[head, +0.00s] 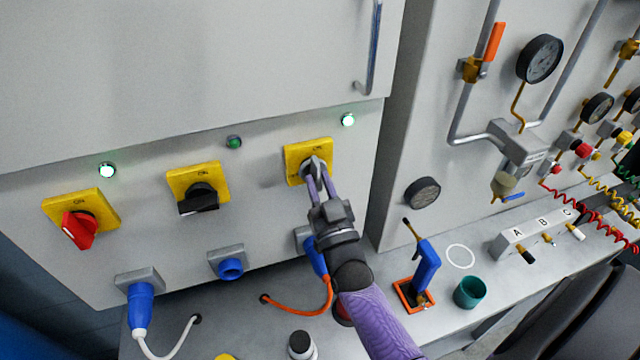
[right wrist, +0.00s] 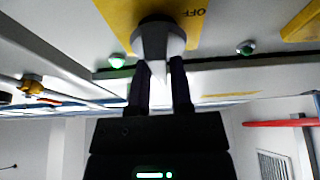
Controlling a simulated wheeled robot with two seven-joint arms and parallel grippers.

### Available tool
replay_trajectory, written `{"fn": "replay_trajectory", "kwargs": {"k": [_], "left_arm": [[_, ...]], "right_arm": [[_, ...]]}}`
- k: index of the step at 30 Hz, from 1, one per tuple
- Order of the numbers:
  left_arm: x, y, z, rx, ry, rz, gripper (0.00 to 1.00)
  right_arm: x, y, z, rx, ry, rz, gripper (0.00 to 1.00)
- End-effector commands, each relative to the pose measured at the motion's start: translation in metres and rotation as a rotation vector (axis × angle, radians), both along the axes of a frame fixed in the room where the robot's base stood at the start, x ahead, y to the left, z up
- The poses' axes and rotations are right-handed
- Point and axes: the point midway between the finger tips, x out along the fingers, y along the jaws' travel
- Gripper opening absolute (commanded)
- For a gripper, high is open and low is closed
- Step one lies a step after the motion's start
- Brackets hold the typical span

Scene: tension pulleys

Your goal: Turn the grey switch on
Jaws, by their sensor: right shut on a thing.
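The grey switch (head: 310,167) is a knob on a yellow plate (head: 296,153), the rightmost of the three switches in the head view. My right gripper (head: 318,180) is shut on its handle, coming from below and in front. In the right wrist view, the grey knob (right wrist: 158,35) sits between the fingertips, with "OFF" lettering on the yellow plate beside it. The lamp (head: 348,119) up and right of the grey switch glows bright green-white. The fingers hide part of the knob, so its exact angle is hard to read. My left gripper is not in view.
A red switch (head: 78,229) with a lit lamp (head: 107,170) and a black switch (head: 198,198) with a dark lamp (head: 234,142) are to the left. Blue plugs sit below. A blue tool (head: 427,263) and teal cup (head: 469,292) stand on the bench to the right.

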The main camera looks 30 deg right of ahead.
Motion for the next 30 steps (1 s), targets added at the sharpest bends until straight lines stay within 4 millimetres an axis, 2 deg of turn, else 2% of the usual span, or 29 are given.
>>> {"fn": "replay_trajectory", "kwargs": {"k": [16,17,21,30], "left_arm": [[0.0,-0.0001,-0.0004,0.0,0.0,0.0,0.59],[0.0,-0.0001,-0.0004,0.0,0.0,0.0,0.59],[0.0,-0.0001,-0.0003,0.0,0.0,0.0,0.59],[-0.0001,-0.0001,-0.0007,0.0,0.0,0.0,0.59]], "right_arm": [[-0.0003,0.0003,-0.0023,0.023,0.002,0.001,0.0],[-0.0003,0.0003,-0.0023,0.023,0.002,0.001,0.31],[-0.0002,0.0002,-0.0017,0.023,0.0,0.001,0.6],[-0.0013,0.0004,-0.0016,0.021,-0.003,0.0,0.62]]}}
